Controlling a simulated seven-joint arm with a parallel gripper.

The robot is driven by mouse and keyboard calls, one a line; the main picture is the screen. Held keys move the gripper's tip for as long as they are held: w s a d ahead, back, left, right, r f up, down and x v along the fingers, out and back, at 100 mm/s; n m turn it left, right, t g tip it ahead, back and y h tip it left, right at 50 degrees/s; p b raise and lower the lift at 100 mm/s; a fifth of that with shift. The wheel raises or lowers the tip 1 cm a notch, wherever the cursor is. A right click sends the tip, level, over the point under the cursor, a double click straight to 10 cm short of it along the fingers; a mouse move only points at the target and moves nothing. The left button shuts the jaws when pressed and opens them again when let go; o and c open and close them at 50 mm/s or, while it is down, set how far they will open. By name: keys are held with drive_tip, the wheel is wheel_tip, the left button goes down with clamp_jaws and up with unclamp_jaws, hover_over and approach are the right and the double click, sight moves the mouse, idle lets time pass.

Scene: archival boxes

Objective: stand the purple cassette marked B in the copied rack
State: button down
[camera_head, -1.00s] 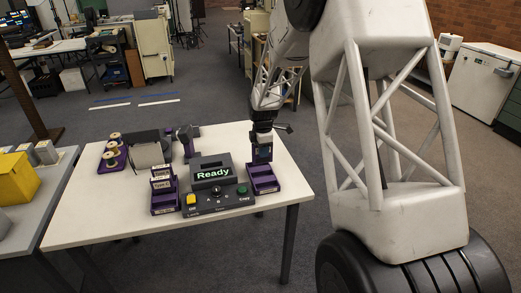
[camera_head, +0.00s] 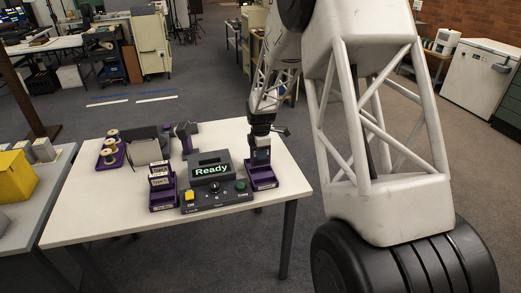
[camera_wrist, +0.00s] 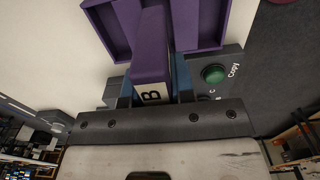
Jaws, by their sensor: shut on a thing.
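My gripper (camera_head: 261,155) is shut on the purple cassette (camera_wrist: 152,45), whose white label marked B faces the wrist camera. A blue-grey finger shows on each side of it. The open purple rack (camera_head: 263,181) stands on the table to the right of the copying machine. The cassette is upright at this rack, and its far end reaches over or into it in the wrist view (camera_wrist: 208,25). I cannot tell whether it touches the rack floor. A second purple rack (camera_head: 164,201), left of the machine, holds labelled cassettes (camera_head: 160,176).
The dark machine (camera_head: 213,196) between the racks reads "Ready" and has a yellow button, a knob and a green button (camera_wrist: 214,74) marked Copy, close to my gripper. Spools (camera_head: 110,150) and a purple device (camera_head: 185,136) stand further back.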

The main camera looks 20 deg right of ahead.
sight(260, 162)
drive_tip(key=shift+f, duration=2.25)
drive_tip(key=shift+f, duration=0.4)
drive_tip(key=c, duration=0.9)
unclamp_jaws()
drive_tip(key=shift+r, duration=0.1)
drive_tip(key=shift+r, duration=3.8)
